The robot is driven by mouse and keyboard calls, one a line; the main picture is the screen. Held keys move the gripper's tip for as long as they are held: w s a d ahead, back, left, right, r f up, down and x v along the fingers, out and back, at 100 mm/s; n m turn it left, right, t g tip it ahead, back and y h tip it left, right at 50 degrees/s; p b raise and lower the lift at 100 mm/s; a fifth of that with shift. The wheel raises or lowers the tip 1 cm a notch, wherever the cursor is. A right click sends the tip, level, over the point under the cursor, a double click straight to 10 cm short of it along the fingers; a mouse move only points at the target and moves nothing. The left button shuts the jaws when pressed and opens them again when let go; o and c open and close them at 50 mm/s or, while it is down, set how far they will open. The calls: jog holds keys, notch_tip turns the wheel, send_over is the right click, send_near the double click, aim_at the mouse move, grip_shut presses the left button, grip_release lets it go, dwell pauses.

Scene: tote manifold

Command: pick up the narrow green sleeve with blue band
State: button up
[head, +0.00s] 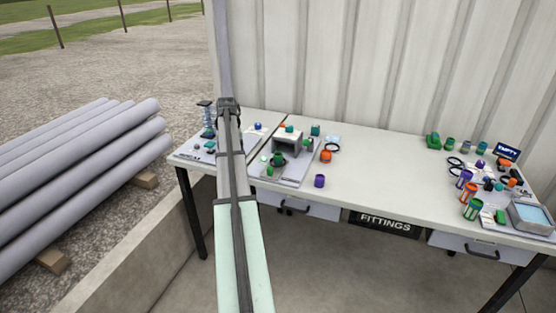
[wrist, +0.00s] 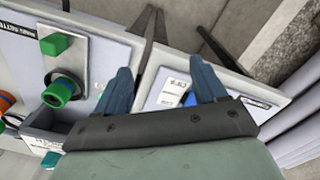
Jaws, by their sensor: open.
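I cannot tell for sure which piece is the narrow green sleeve with blue band. Small upright greenish pieces stand at the back right of the bench in the head view, among them one greenish cylinder (head: 451,143); its band is too small to read. A green cylinder with orange (head: 472,209) stands at the front right. My gripper (wrist: 160,66) is open in the wrist view, its two blue fingers apart with no piece held between them. It is over the left part of the bench, beside a panel with a green block (wrist: 56,43) and a dark-centred green ring (wrist: 62,90).
The long white bench (head: 385,165) has a clear middle. A grey housing (head: 287,140) with small fittings stands at left. A blue-grey tray (head: 530,216) and an EMPTY sign (head: 507,152) are at right. A corrugated wall (head: 400,70) rises behind. Pipes (head: 90,160) lie left.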

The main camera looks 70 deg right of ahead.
jog(key=s+d+r+m, duration=0.1)
jog(key=s+d+r, duration=0.45)
jog(key=s, duration=0.25)
jog(key=s+d+r+m, duration=0.2)
jog(key=s+d+r, duration=0.2)
jog(key=s+d, duration=0.3)
send_over(278, 154)
jog(key=f, duration=0.8)
jog(key=shift+s+a, duration=0.2)
jog(key=shift+s, duration=0.15)
jog(key=shift+w+f, duration=0.15)
jog(key=shift+f, duration=1.25)
jog(key=shift+w+f, duration=0.15)
jog(key=shift+f, duration=1.25)
jog(key=shift+d, duration=0.1)
jog(key=c, duration=1.2)
jog(key=shift+c, duration=0.2)
jog(key=shift+r, duration=0.1)
